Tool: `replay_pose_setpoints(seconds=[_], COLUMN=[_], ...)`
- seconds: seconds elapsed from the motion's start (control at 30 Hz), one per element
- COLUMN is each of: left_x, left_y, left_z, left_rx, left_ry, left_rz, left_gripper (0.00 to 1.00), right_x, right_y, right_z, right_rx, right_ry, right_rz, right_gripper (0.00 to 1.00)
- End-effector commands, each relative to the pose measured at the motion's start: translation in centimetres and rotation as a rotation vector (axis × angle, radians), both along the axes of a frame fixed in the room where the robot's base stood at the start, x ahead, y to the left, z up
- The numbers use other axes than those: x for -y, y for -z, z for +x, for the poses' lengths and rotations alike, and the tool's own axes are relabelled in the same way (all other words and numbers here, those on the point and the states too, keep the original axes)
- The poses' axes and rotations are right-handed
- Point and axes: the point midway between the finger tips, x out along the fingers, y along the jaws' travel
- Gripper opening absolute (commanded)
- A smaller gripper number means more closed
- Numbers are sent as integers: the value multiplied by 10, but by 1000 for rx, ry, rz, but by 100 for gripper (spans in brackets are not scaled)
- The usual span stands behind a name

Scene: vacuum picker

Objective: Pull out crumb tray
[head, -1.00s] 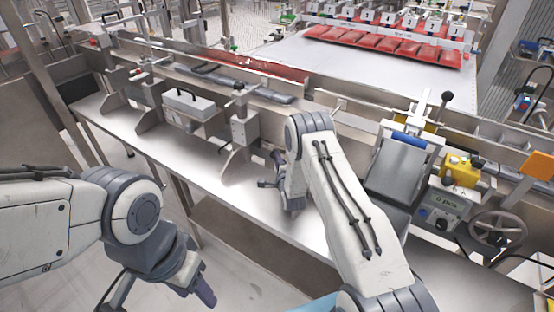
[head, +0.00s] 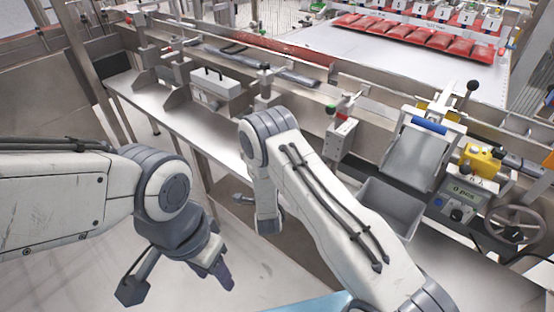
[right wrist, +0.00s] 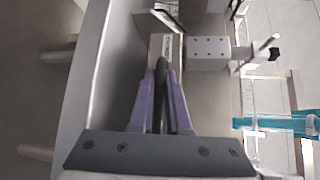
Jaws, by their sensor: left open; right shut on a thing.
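My right gripper (right wrist: 163,75) is shut on a dark narrow bar (right wrist: 162,105), seen between its purple fingers in the right wrist view. The bar runs toward a tan block with a white label (right wrist: 166,46); the label is too small to read. In the head view my right arm hides most of this gripper and what it holds, near the bench's front edge. I cannot tell for sure whether the bar belongs to the crumb tray. My left gripper (head: 178,284) is open and empty, low at the left, in front of the bench and apart from it.
A steel bench (head: 185,120) carries a grey box with a black handle (head: 210,90). An open grey bin (head: 392,208) stands below a tilted plate (head: 415,158), beside a control box (head: 458,203) and handwheel (head: 515,222). Red packs (head: 415,36) lie at the back.

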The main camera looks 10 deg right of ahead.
Motion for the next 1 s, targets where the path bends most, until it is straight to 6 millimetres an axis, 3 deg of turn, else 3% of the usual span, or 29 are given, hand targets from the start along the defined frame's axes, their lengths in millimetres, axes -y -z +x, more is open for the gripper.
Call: replay_pose_setpoints(seconds=[0.2, 0.63, 0.67, 0.7, 1.0], left_x=[0, 0, 0, 0, 0], left_y=[2, 2, 2, 2, 2], left_z=[0, 0, 0, 0, 0], left_rx=[0, 0, 0, 0, 0], left_ry=[0, 0, 0, 0, 0], left_rz=[0, 0, 0, 0, 0], left_gripper=[50, 50, 50, 50, 50], right_x=[-22, -24, -24, -24, -22], right_y=[0, -1, -1, -1, 0], right_z=[-15, -18, -18, -18, -19], right_rx=[1, 3, 3, 4, 1], right_ry=[-7, -2, -2, -2, 0], right_rz=[2, 3, 3, 3, 2], right_gripper=[0, 0, 19, 27, 27])
